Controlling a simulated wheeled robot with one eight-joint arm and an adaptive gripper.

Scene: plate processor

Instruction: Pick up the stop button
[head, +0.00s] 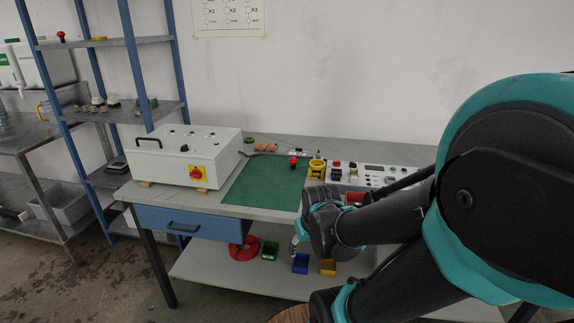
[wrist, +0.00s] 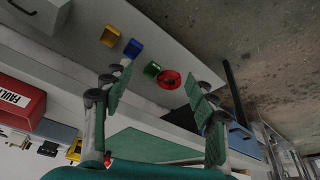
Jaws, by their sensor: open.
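A red mushroom-shaped button (head: 293,161), which looks like the stop button, stands near the back right corner of the green mat (head: 262,186) on the workbench. A similar small red-topped thing (head: 61,37) sits on the top shelf at the left. My gripper (wrist: 158,92) is open and empty in the wrist view, its two fingers wide apart above the bench's front side. In the head view my wrist is in front of the bench, nearer than the button, and the fingers are hard to make out. I cannot clearly identify the button in the wrist view.
A white control box (head: 186,158) with a red-yellow switch stands left of the mat. A panel of switches (head: 375,174) lies to the right, with a yellow part (head: 317,168) beside the button. Small bins (head: 300,263) sit on the lower shelf. The mat is mostly clear.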

